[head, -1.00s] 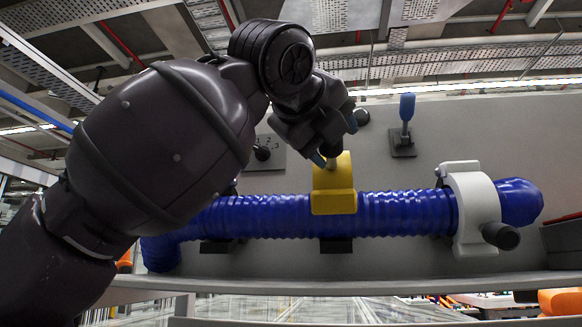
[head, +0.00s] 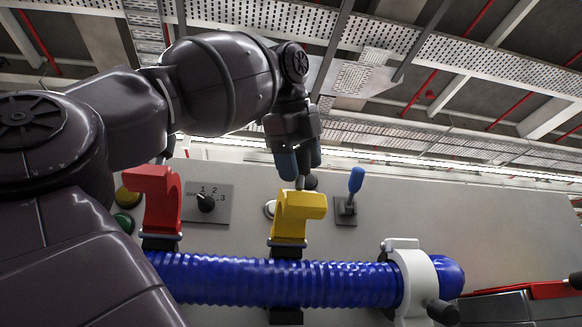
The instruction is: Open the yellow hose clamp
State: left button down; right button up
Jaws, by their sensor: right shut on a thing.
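The yellow hose clamp (head: 296,214) stands raised above the blue ribbed hose (head: 275,280), swung up like an open hook. Its dark base sits behind the hose. My left gripper is not in view.
A red clamp (head: 160,200) stands open to the left. A white clamp (head: 413,280) is around the hose's right end. A rotary switch (head: 206,203) and a blue lever (head: 355,182) are on the grey panel. A red bar (head: 535,290) lies at the right.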

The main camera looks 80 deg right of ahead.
jog(key=shift+w+d+r+g+y, duration=0.15)
jog(key=shift+w+d+r+y, duration=0.05)
jog(key=shift+d+r+y, duration=0.3)
jog(key=shift+w+d+r+g+y, duration=0.15)
jog(key=shift+d+r+y, duration=0.25)
jog(key=shift+d+r, duration=0.15)
jog(key=o, duration=0.8)
jog(key=shift+s, duration=0.1)
jog(key=shift+o, duration=0.2)
jog(key=v, duration=1.1)
jog(key=shift+f, duration=0.1)
